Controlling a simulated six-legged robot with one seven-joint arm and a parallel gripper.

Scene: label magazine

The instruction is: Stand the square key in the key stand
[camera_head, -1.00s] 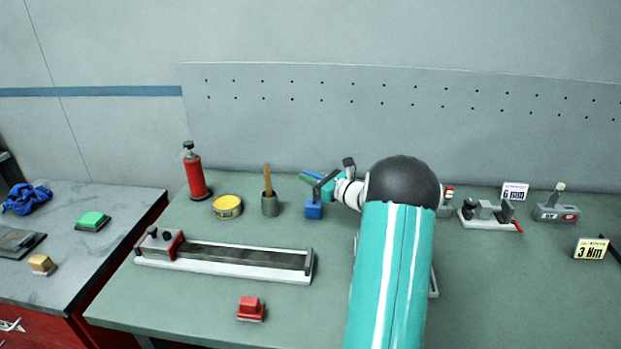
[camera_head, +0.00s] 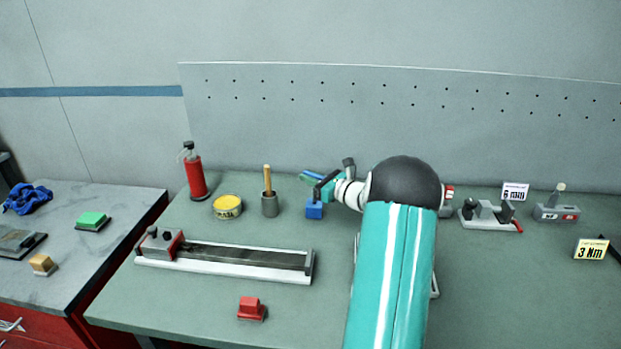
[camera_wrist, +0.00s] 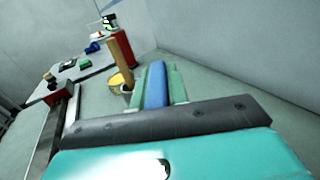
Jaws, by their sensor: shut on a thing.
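My gripper (camera_head: 309,177) is above the bench, pointing left, with teal fingers and a dark crossbar. In the wrist view my gripper (camera_wrist: 159,86) is shut on a blue bar (camera_wrist: 156,84), which lies between the fingers and appears to be the square key. Its far end and any shaft are hard to make out. A small blue block (camera_head: 314,211) stands on the bench just below my gripper and may be the key stand. I cannot tell whether the held bar touches it. The block is not visible in the wrist view.
A grey cup (camera_head: 270,208) with a wooden stick and a yellow tin (camera_head: 227,207) stand left of the blue block. A red bottle (camera_head: 196,178) is farther left. A long railed fixture (camera_head: 235,262) and a red block (camera_head: 251,309) lie in front. The pegboard wall (camera_head: 300,120) is behind.

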